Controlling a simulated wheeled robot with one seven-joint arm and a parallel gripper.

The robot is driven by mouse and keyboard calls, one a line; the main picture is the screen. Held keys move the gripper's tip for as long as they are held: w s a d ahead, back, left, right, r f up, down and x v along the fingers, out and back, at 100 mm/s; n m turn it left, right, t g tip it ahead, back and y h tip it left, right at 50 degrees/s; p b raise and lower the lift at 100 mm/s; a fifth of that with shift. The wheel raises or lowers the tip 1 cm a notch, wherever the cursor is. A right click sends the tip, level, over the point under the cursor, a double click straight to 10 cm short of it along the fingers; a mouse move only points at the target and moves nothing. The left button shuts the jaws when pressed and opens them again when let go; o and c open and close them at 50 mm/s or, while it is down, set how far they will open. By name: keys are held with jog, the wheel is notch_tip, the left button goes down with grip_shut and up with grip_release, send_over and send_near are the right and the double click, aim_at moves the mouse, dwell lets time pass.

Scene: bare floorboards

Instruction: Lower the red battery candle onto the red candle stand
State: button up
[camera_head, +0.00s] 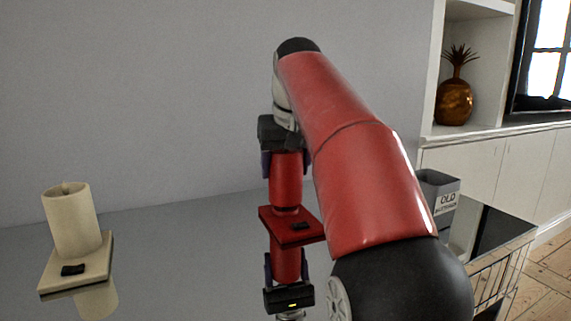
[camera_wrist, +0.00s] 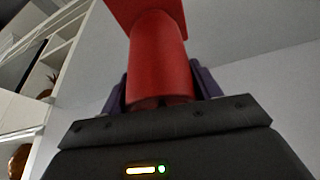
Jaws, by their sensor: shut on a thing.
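My gripper (camera_head: 286,172) points down and is shut on the red battery candle (camera_head: 286,185), with a dark finger on each side. The candle is upright, its lower end at the square red candle stand (camera_head: 312,236). I cannot tell whether it touches the stand or hangs just above it. A small dark piece sits at the stand's front edge. In the wrist view, the red candle (camera_wrist: 158,55) runs from between the fingers to the red stand (camera_wrist: 125,10), cut off at the top. My arm covers the area right of the candle.
A cream candle (camera_head: 72,222) stands on a cream stand (camera_head: 52,283) at the left. The glossy grey table (camera_head: 180,250) mirrors both candles; it is clear between them. A grey bin marked OLD (camera_head: 447,185) and a wire basket (camera_head: 505,262) are at the right.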

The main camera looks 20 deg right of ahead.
aim_at(289, 152)
jog(key=shift+f+b, duration=0.8)
jog(key=shift+f, duration=0.5)
jog(key=o, duration=1.2)
jog(key=shift+r, duration=0.1)
jog(key=p+v, duration=0.2)
jog(key=v, duration=0.5)
jog(key=shift+s+r+p, duration=0.1)
jog(key=shift+r+p, duration=0.25)
jog(key=shift+p, duration=0.05)
